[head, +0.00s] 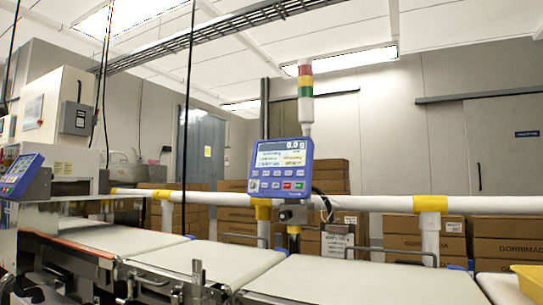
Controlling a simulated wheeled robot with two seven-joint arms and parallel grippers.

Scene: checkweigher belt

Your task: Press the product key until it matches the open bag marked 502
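A blue checkweigher control panel (281,167) stands on a post behind the belt in the head view. Its screen (282,154) reads 0.0 g at the top, with smaller text below that I cannot read. Rows of keys (276,185) sit under the screen, among them a green and a red one. The key labels are too small to read, so I cannot tell which is the product key. No bag marked 502 is visible. Neither of my grippers is in view.
White conveyor belts (210,262) run across the front. A white rail with yellow joints (430,203) passes behind them. Brown cartons (407,240) are stacked beyond. A second blue panel (19,174) is on the left machine. A yellow tray edge (530,277) shows at lower right.

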